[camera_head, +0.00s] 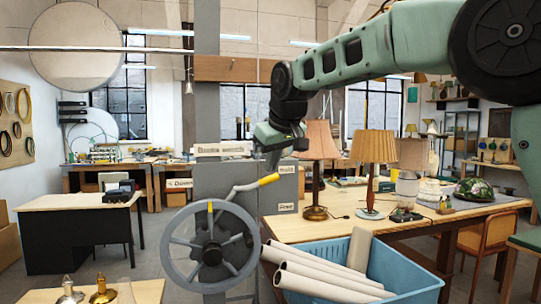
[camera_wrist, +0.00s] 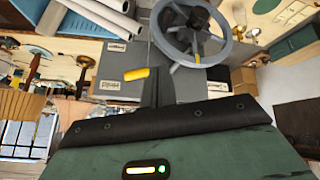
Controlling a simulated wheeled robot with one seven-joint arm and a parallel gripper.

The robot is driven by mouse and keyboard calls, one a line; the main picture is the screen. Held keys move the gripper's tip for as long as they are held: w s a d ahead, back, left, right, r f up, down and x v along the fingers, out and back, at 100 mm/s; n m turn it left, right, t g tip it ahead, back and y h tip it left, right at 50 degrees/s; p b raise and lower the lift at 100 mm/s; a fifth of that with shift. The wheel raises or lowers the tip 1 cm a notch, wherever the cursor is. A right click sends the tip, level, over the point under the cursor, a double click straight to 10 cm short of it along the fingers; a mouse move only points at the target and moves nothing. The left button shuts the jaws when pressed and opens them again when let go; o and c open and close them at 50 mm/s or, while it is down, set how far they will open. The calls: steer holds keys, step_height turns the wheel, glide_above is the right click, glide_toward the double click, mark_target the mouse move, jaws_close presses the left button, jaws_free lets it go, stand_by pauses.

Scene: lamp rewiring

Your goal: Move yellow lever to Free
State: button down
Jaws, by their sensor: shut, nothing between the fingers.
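The yellow lever (camera_head: 268,180) is a bent grey arm with a yellow grip, on a grey cabinet above a spoked handwheel. Its grip points right and slightly up, nearer the upper label (camera_head: 287,169), which I cannot read surely, than the "Free" label (camera_head: 287,207) below. My gripper (camera_head: 273,162) points down just above the grip, shut and empty. In the wrist view the yellow grip (camera_wrist: 136,74) lies beside my narrow dark fingers (camera_wrist: 153,88); I cannot tell whether they touch.
The grey handwheel (camera_head: 210,246) stands in front of the cabinet. A blue bin (camera_head: 410,282) with rolled white sheets is close at right. Behind it a wooden workbench (camera_head: 300,230) holds several lamps. A dark desk (camera_head: 75,240) stands at left, with open floor between.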

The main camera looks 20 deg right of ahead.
glide_toward(269, 180)
steer(key=shift+t+h, duration=0.3)
steer(key=shift+t, duration=0.1)
steer(key=p+x, duration=0.1)
steer(key=p, duration=0.1)
steer(key=p+x, duration=0.3)
steer(key=p, duration=0.1)
steer(key=shift+a+f, duration=0.4)
steer(key=shift+f, duration=0.15)
steer(key=shift+w+d+f+p, duration=0.1)
steer(key=shift+w+f+p, duration=0.35)
steer(key=shift+p, duration=0.05)
steer(key=shift+f, duration=0.1)
